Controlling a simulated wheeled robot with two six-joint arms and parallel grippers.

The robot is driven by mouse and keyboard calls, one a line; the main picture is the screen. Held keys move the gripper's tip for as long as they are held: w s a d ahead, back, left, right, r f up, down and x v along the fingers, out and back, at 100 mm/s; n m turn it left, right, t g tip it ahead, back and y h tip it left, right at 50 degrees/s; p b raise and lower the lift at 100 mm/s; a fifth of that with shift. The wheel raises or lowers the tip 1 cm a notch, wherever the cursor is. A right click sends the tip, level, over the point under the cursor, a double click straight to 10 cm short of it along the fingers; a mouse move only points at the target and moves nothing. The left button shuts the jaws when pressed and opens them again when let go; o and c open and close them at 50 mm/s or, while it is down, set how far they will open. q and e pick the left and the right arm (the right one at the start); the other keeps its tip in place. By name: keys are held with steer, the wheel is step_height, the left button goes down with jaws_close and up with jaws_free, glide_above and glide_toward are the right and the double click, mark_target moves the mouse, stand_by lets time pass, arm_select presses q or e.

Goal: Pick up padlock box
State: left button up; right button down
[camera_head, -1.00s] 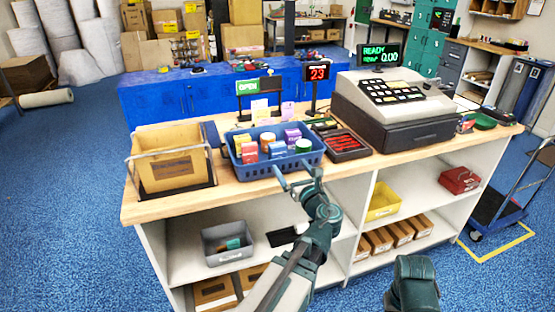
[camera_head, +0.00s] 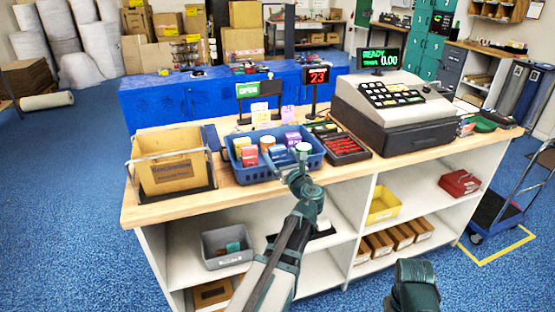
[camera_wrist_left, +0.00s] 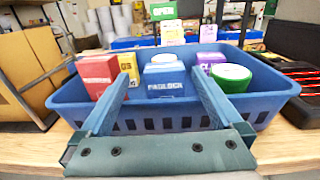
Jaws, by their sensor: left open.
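The padlock box (camera_wrist_left: 166,86) is a small blue box with white lettering on its front. It stands among other small packages in a blue basket (camera_wrist_left: 170,121) on the counter, and it shows in the head view (camera_head: 279,152) behind my left gripper. My left gripper (camera_head: 289,162) is open at the basket's front side. In the left wrist view its two fingers (camera_wrist_left: 160,77) reach over the front rim, one on each side of the box in the picture. I cannot tell whether they touch it.
A red box (camera_wrist_left: 99,76) stands left of the padlock box and a green roll (camera_wrist_left: 231,77) right of it, close in the basket. A brown file holder (camera_head: 172,173) is left of the basket. A red-lined tray (camera_head: 345,147) and a cash register (camera_head: 392,105) are to the right.

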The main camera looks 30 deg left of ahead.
mark_target(280, 151)
arm_select(q)
steer(key=x, duration=0.4)
steer(key=shift+w+a, duration=0.15)
steer(key=shift+w, duration=0.35)
steer(key=shift+c, duration=0.2)
steer(key=c, duration=1.5)
jaws_close()
steer(key=shift+r, duration=0.1)
